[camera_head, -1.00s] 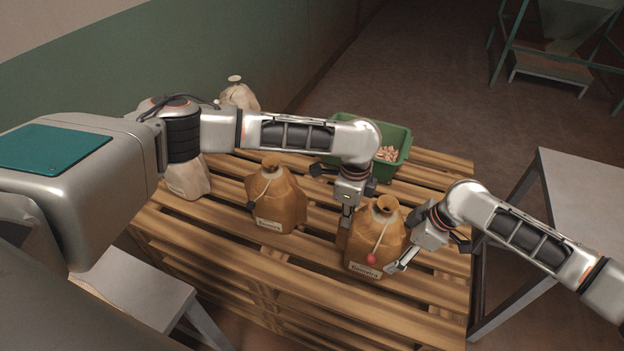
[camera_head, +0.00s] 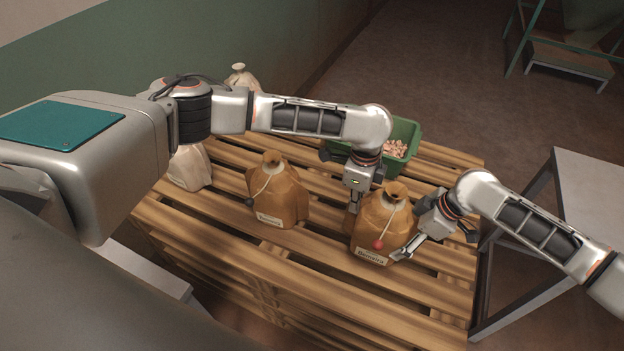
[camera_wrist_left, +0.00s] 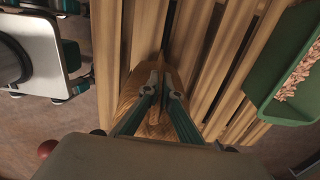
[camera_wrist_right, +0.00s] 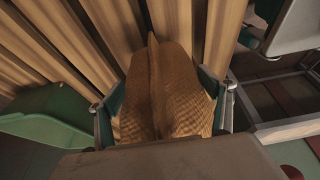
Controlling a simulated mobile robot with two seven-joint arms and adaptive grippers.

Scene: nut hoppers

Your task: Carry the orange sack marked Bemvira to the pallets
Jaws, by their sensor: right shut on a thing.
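An orange-brown sack (camera_head: 383,228) with a red toggle on its cord stands upright on the wooden pallet (camera_head: 250,285). Its front label is too small to read surely. My right gripper (camera_head: 432,246) is shut on its right side; the right wrist view shows the fingers on either side of the sack (camera_wrist_right: 165,95). My left gripper (camera_head: 352,205) is at its back left; in the left wrist view its fingers lie close together over the sack (camera_wrist_left: 130,92), and whether they grip is unclear. A similar sack (camera_head: 278,195) with a dark toggle stands to the left.
A green bin (camera_head: 410,140) of pale nuts stands behind the sack. Pale sacks (camera_head: 188,168) (camera_head: 240,76) are at the left and back left. A grey table (camera_head: 590,195) stands right of the pallet. A green-framed stand (camera_head: 565,60) is at the back right. The front slats are clear.

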